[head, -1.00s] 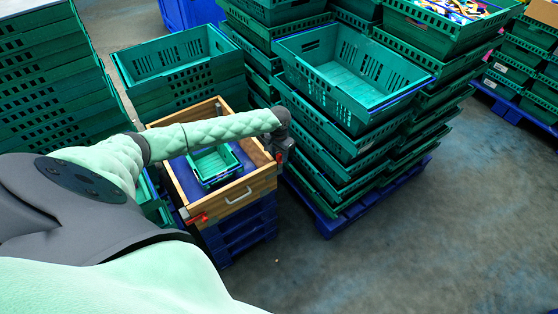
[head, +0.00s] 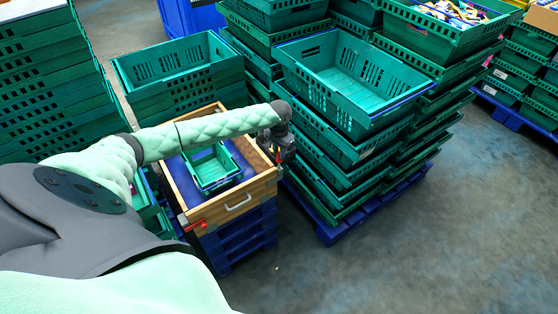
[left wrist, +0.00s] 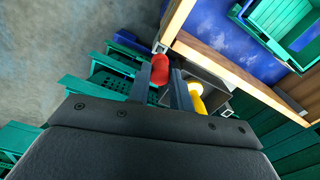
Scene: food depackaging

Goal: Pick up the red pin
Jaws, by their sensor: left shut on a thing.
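In the left wrist view a red pin (left wrist: 160,67) shows between the two fingers of my left gripper (left wrist: 161,78), which is shut on it. A yellow part (left wrist: 195,98) shows just right of the right finger. In the head view my left gripper (head: 281,150) is at the right side of the wooden box (head: 241,204), near its corner. The pin is hard to make out there. Another red piece (head: 197,223) shows at the box's front left corner. My right gripper is not in view.
A small green crate (head: 214,185) sits in the box on a blue surface. Tall stacks of green crates (head: 345,95) stand close to the right of my gripper, with more stacks (head: 45,80) at the left. Open floor (head: 430,240) lies at the front right.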

